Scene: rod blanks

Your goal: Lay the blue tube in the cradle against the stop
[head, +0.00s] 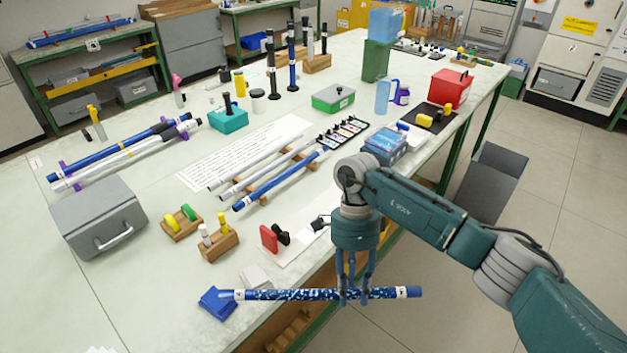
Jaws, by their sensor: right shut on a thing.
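A speckled blue tube (285,294) with pale bands near its ends is held level, crosswise, in front of the table's near edge. My right gripper (355,297) points down and is shut on it, right of its middle. The tube's left end overlaps a blue block (217,303) in the picture; I cannot tell whether they touch. A red upright block (269,239), possibly the stop, stands on a white sheet beside a black clip-like part (282,234). I cannot tell which thing is the cradle. My left gripper is out of view.
A plain blue rod (276,182) and white rods lie on wooden supports mid-table. More rods (125,150) lie on purple holders at left. A grey box (99,216) and wooden holders (218,244) stand near the front. Blue boxes (385,145) sit behind my right arm.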

